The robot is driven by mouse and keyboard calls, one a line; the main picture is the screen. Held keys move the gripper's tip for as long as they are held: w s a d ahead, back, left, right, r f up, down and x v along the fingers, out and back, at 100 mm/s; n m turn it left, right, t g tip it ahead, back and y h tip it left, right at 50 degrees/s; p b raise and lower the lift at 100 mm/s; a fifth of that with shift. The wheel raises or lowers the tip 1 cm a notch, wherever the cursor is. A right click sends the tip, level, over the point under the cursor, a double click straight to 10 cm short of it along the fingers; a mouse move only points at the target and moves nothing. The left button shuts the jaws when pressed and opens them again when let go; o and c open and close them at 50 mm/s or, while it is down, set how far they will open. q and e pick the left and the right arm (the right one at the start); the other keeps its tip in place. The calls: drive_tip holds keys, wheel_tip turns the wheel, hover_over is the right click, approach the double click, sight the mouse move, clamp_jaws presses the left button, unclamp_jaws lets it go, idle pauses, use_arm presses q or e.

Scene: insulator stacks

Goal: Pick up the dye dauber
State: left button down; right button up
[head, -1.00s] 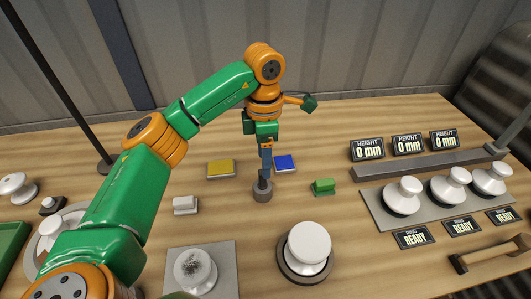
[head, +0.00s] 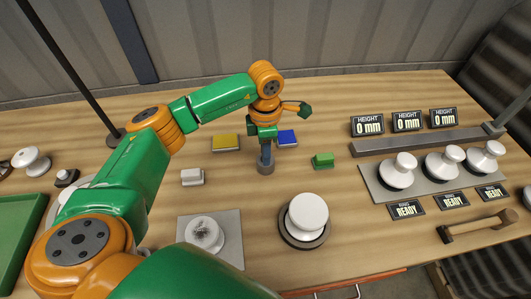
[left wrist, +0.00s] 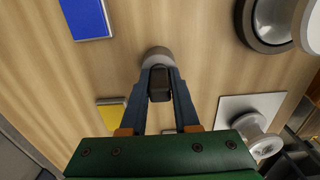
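My left gripper (head: 266,154) points straight down over a small grey round holder (head: 265,168) in the middle of the table. In the left wrist view my left gripper (left wrist: 160,75) has its two blue-grey fingers on either side of a dark block-like handle (left wrist: 159,84), which I take for the dye dauber. The handle stands over the grey holder (left wrist: 157,55). The fingers look very close to its sides; whether they press on it I cannot tell. In the head view the fingers hide the handle. My right gripper is not in view.
A yellow pad (head: 226,143) and a blue pad (head: 287,138) lie behind the holder, with a green block (head: 323,160) to its right and a white block (head: 192,177) to its left. White insulators (head: 307,213) stand in front and at right. A mallet (head: 477,226) lies at right.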

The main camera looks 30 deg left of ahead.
use_arm(q)
drive_tip(key=shift+w, duration=0.1)
drive_tip(key=shift+r, duration=0.3)
wheel_tip(320, 180, up, 9)
drive_tip(key=shift+r+b, duration=0.2)
drive_tip(key=shift+b, duration=0.75)
idle(0.9)
